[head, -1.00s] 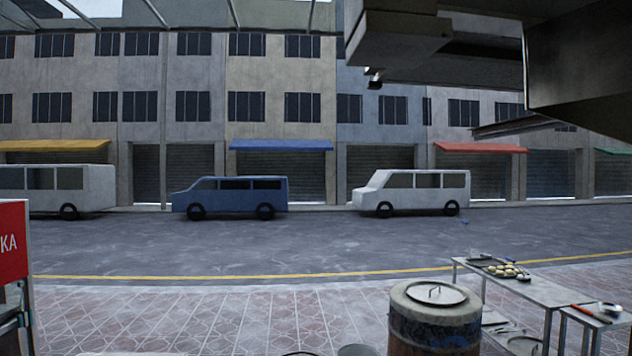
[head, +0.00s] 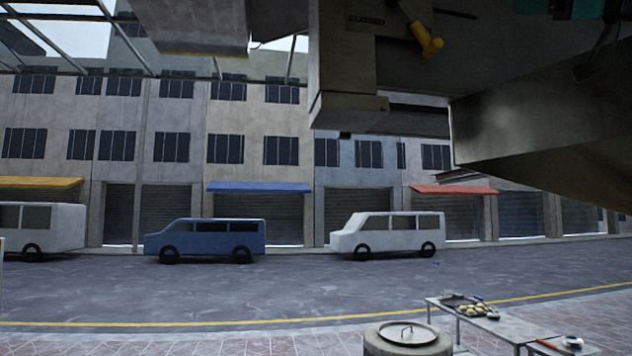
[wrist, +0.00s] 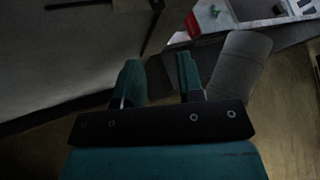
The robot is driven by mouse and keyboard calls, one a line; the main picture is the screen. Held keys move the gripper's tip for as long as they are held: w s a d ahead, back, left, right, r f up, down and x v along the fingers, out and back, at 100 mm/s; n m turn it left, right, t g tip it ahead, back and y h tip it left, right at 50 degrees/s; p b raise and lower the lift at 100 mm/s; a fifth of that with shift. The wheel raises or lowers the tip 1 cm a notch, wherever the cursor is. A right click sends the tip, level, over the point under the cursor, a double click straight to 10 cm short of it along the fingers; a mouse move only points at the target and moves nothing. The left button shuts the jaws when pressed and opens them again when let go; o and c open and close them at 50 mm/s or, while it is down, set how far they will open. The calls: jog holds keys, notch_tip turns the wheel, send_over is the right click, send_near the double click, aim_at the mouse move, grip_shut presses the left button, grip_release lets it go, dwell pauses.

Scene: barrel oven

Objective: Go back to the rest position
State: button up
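In the wrist view my gripper (wrist: 160,70) shows two teal fingers standing well apart with nothing visible between them. It is open and seems clear of anything close by. The barrel oven (head: 385,349) shows at the bottom of the head view, cut off by the frame, with its round lid (head: 425,337) on top. A teal part (head: 540,7) shows at the top right edge of the head view; I cannot tell whether it is my gripper.
A metal table (head: 492,324) right of the barrel holds a tray of pale buns (head: 472,311). A large grey structure (head: 540,130) with a yellow handle (head: 427,42) fills the upper right. A grey cylinder (wrist: 240,68) lies right of my fingers. Vans stand across the street.

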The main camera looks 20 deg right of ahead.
jog(key=w+a+f+m+h+b, duration=0.25)
jog(key=w+f+m+b, duration=0.35)
jog(key=w+f, duration=0.65)
jog(key=w+a+f+m+g+b, duration=0.15)
jog(key=a+f, duration=0.25)
jog(key=f, duration=0.4)
jog(key=w+a+f+g, duration=0.2)
jog(key=a+f+g, duration=0.15)
jog(key=f, duration=0.35)
jog(key=w+a+f+m+g+b, duration=0.1)
jog(key=a+f, duration=0.3)
jog(key=f, duration=0.4)
jog(key=s+a+f+n+g+b, duration=0.1)
jog(key=s+a+f+g, duration=0.25)
jog(key=f, duration=0.45)
jog(key=s+a+f+g+b, duration=0.1)
jog(key=s+a+f+g, duration=0.2)
jog(key=f, duration=0.4)
jog(key=s+a+f+n+g+b, duration=0.1)
jog(key=s+a+f, duration=0.2)
jog(key=a+f, duration=0.35)
jog(key=s+a+f+n+g+h+b, duration=0.1)
jog(key=s+f+g, duration=0.6)
jog(key=s+f, duration=1)
jog(key=shift+f+n+h+b, duration=0.25)
jog(key=shift+n+h+b, duration=0.4)
jog(key=shift+h, duration=0.5)
jog(key=shift+s+a, duration=0.1)
